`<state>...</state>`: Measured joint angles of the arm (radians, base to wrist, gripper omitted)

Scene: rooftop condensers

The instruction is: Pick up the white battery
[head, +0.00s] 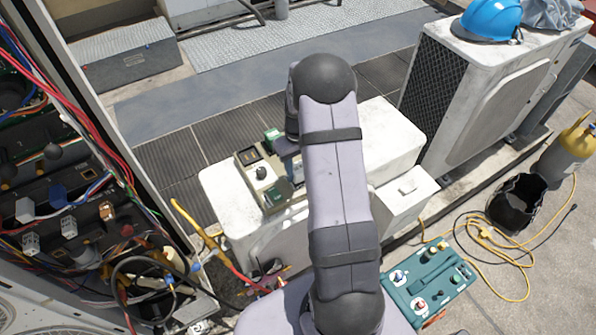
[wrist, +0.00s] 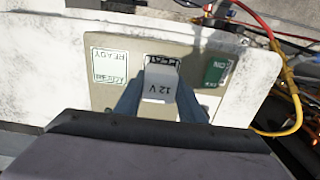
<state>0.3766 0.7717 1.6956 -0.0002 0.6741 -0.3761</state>
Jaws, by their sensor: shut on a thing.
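The white battery (wrist: 160,82) is marked 12 V, which reads upside down in the wrist view. My gripper (wrist: 160,103) is shut on it, with one blue-grey finger on each side. Behind it is a beige panel (wrist: 104,101) with a dark label just above the battery. I cannot tell whether the battery touches the panel or is clear of it. In the head view, my arm hides most of the gripper, and I cannot make out the battery with certainty. The beige panel shows there (head: 243,160) on a white condenser unit (head: 222,188).
The panel has READY labels (wrist: 110,62) and a dark green ON piece (wrist: 216,72). A yellow hose (wrist: 285,95) and cables run at the right of the wrist view. In the head view, an open electrical cabinet stands left; a teal box (head: 428,284) lies lower right.

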